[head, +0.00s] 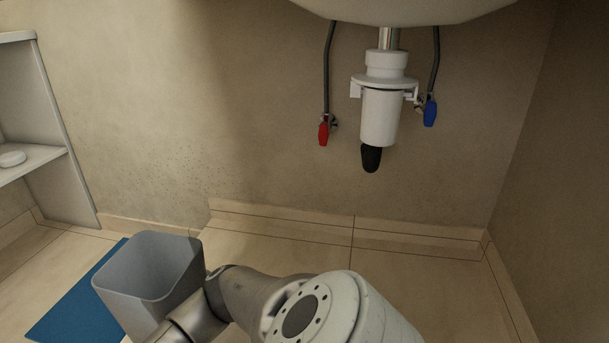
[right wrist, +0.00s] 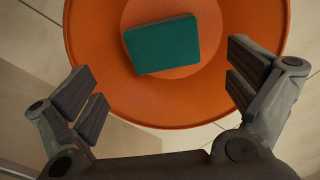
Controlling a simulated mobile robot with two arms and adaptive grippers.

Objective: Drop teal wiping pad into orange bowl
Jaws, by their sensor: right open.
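The orange bowl (right wrist: 205,100) fills the upper middle of the right wrist view, seen from above. The teal wiping pad (right wrist: 162,45) lies inside the bowl, near its centre. My right gripper (right wrist: 165,85) is open and empty, with its fingers spread wide on either side of the bowl's near part in the picture. A gap shows between the fingers and the pad. In the head view an arm of mine crosses the bottom, but no gripper, bowl or pad shows there. My left gripper is in neither view.
In the head view a grey bin (head: 150,275) stands on a blue mat (head: 75,305) at the lower left. A white shelf unit (head: 45,130) is at the left. A sink (head: 400,8) with a white drain trap (head: 380,115) hangs above the tiled floor.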

